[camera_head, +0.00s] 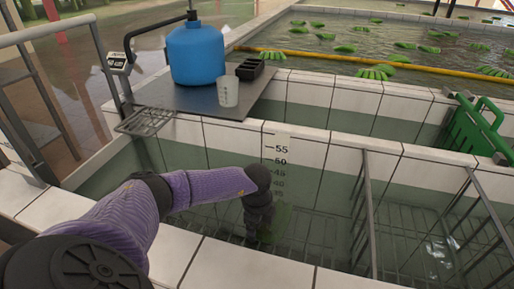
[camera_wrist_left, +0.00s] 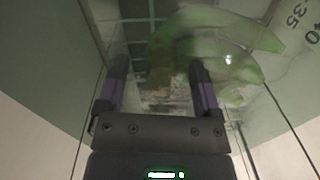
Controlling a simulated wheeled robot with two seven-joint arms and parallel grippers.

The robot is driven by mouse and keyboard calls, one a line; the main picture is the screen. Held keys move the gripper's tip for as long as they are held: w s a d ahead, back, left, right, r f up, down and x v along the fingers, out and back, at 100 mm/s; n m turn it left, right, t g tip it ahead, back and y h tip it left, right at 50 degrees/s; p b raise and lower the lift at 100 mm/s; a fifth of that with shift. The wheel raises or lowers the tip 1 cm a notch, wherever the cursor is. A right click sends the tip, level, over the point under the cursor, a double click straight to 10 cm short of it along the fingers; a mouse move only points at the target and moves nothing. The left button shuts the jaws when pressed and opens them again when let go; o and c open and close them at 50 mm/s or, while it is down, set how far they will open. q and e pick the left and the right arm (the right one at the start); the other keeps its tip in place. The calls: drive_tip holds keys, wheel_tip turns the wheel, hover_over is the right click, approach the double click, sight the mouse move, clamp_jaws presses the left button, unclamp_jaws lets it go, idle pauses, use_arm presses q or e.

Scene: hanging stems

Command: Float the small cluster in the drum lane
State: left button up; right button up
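The small green cluster (camera_wrist_left: 222,42) shows blurred through water in the left wrist view, just past my left fingertips and toward the upper right. In the head view only a faint green patch (camera_head: 282,222) shows beside my left gripper (camera_head: 262,238), which points down into the near water tank. In the left wrist view my left gripper (camera_wrist_left: 160,75) has its two fingers well apart, with no object clearly clamped between them. Part of the cluster overlaps the right fingertip; whether they touch is unclear. My right gripper is not in view.
The tank has tiled walls, a depth scale (camera_head: 280,165), wire racks and metal dividers (camera_head: 364,215). A green crate (camera_head: 478,128) hangs at right. Bananas float behind.

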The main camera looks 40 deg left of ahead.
use_arm(q)
drive_tip(key=shift+f, duration=0.35)
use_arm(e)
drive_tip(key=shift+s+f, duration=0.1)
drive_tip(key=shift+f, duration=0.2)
use_arm(q)
wheel_tip(320, 180, up, 6)
drive_tip(key=p, duration=0.3)
drive_tip(key=shift+s+d, duration=0.1)
drive_tip(key=shift+d, duration=0.05)
wheel_tip(320, 180, up, 4)
drive_tip(key=shift+s+r+p, duration=0.1)
drive_tip(key=shift+r+p, duration=0.05)
drive_tip(key=shift+p, duration=0.6)
wheel_tip(320, 180, up, 18)
drive_tip(key=p, duration=1.6)
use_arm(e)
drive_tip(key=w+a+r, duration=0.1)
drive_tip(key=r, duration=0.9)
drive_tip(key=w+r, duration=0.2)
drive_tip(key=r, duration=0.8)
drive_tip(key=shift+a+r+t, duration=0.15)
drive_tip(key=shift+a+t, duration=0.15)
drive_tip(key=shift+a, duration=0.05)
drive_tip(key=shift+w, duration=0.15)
